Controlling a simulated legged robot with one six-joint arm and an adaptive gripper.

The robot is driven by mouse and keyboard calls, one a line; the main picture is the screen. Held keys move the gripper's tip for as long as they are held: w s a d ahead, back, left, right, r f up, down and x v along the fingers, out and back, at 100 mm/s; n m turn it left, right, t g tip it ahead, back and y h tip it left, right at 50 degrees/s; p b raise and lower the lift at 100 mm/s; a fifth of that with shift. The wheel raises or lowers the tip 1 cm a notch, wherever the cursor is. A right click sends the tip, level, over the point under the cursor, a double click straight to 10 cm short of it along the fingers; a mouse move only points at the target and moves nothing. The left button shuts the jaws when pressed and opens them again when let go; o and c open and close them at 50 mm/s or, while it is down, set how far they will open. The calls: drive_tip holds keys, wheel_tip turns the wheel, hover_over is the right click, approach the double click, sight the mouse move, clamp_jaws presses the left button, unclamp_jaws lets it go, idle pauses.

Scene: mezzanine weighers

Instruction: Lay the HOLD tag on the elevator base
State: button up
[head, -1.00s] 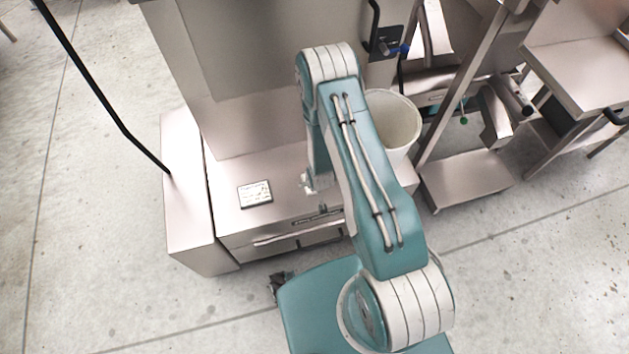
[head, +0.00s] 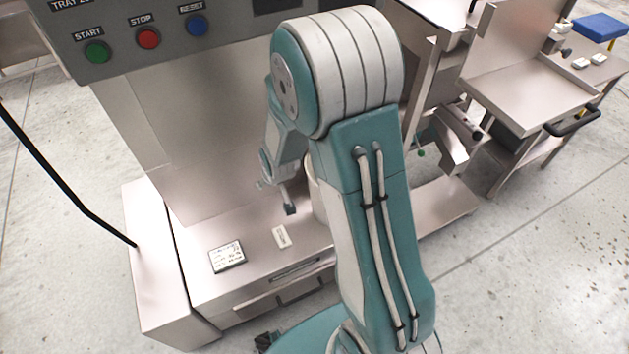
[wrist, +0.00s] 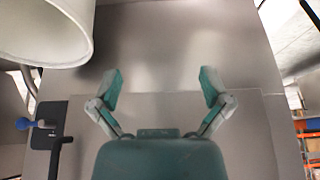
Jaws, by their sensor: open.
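A small pale tag (head: 282,236), likely the HOLD tag though its print is too small to read, lies flat on the metal elevator base (head: 205,285) in the head view. My gripper (head: 290,207) is above and behind it, apart from it and partly hidden by my arm. In the wrist view my gripper (wrist: 160,82) is open, with nothing between its fingers. The tag does not show in the wrist view.
A larger printed card (head: 227,256) lies left of the tag on the base. A control panel (head: 150,40) with green, red and blue buttons is above. A white bucket (wrist: 45,30) is close by in the wrist view. A steel table (head: 525,90) stands right.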

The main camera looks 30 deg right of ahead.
drive_tip(key=w+r+v, duration=0.1)
drive_tip(key=v, duration=1)
drive_tip(key=s+r, duration=1.5)
drive_tip(key=s, duration=0.4)
drive_tip(key=shift+s+d+r+t, duration=0.15)
drive_tip(key=shift+s+r+t, duration=0.15)
